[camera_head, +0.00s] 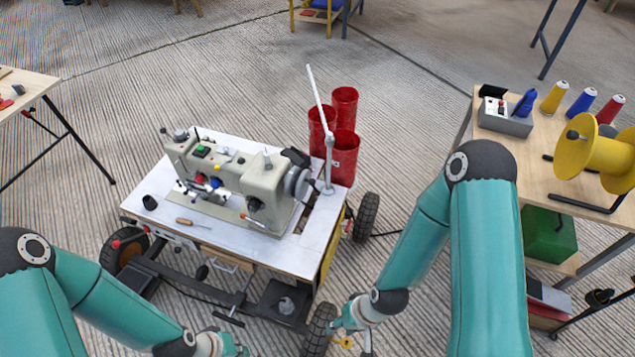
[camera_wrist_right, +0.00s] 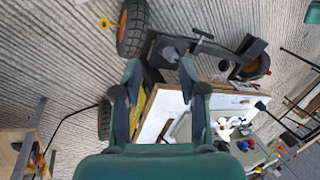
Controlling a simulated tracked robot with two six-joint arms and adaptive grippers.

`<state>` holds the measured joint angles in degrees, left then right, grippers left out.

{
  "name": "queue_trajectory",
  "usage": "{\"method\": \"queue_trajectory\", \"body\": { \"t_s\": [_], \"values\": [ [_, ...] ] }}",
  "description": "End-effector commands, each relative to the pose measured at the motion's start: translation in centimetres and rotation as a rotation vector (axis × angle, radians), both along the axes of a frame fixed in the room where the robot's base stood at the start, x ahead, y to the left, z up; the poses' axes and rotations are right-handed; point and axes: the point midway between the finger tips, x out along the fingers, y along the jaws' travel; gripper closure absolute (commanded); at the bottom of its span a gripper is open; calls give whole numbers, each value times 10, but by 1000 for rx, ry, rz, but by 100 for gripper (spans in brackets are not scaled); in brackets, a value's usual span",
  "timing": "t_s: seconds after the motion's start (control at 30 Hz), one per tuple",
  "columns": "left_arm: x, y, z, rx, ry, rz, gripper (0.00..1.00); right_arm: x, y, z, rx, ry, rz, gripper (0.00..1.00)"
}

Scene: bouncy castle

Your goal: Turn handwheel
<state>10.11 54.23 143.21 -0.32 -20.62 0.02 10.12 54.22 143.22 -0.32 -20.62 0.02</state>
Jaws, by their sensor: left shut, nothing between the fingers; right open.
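A beige sewing machine (camera_head: 235,185) stands on a white-topped wheeled cart (camera_head: 155,205). Its grey handwheel (camera_head: 299,183) is at the machine's right end. My right gripper (camera_head: 352,325) is low, beside the cart's front right tyre, well apart from the handwheel. In the right wrist view its fingers (camera_wrist_right: 160,72) are spread with nothing held between them; the cart and part of the machine lie beyond, and I cannot make out the handwheel there. My left gripper (camera_head: 236,347) is at the bottom edge in front of the cart, partly cut off, shut and empty, away from the machine.
Red cylinders (camera_head: 345,155) and a white upright post (camera_head: 322,110) stand close behind the handwheel. A screwdriver (camera_head: 190,222) lies on the cart top. A wooden table (camera_head: 535,150) with thread cones and a yellow spool (camera_head: 595,155) is at right. Another table (camera_head: 30,85) is at left.

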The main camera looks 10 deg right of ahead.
Motion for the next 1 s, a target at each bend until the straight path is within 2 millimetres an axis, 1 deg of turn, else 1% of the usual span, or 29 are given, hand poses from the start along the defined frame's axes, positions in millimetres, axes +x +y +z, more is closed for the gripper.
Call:
{"method": "queue_trajectory", "body": {
  "t_s": [0.1,0.17,0.23,0.27,0.33,0.37,0.47,0.5,0.57,0.6,0.67,0.7,0.73,0.8,0.83,0.9,1.0],
  "values": [
    [0,0,0,0,0,0,100,0,0,0,0,-1,0,58],
    [0,0,0,0,0,0,100,1,0,0,0,-1,0,53],
    [0,0,-2,0,-1,0,100,5,-1,-2,1,-13,-1,53],
    [0,0,-4,0,0,0,100,9,-1,-4,1,-24,-3,53],
    [0,0,-10,0,-1,0,100,26,-4,-11,4,-73,-6,53],
    [0,0,-14,0,-1,0,100,36,-10,-15,6,-105,-7,53],
    [0,0,-31,0,-1,0,100,89,-21,-28,17,-264,-12,53],
    [0,0,-40,0,-1,0,100,117,-27,-33,23,-347,-14,53],
    [0,0,-55,0,-1,0,100,162,-37,-36,35,-493,-13,53],
    [0,0,-65,0,-1,0,100,193,-46,-35,44,-599,-9,53],
    [0,0,-82,0,-1,0,100,237,-60,-28,62,-768,7,53],
    [0,0,-93,0,0,0,100,263,-69,-20,77,-879,25,53],
    [0,0,-101,0,0,0,100,281,-77,-13,87,-960,42,53],
    [0,0,-120,0,0,0,100,312,-93,4,116,-1139,99,53],
    [0,0,-127,0,0,0,100,322,-100,12,129,-1210,130,53],
    [0,0,-145,0,0,0,100,337,-115,28,161,-1354,216,53],
    [0,0,-166,0,-1,0,100,341,-133,44,205,-1504,357,53]
  ]
}}
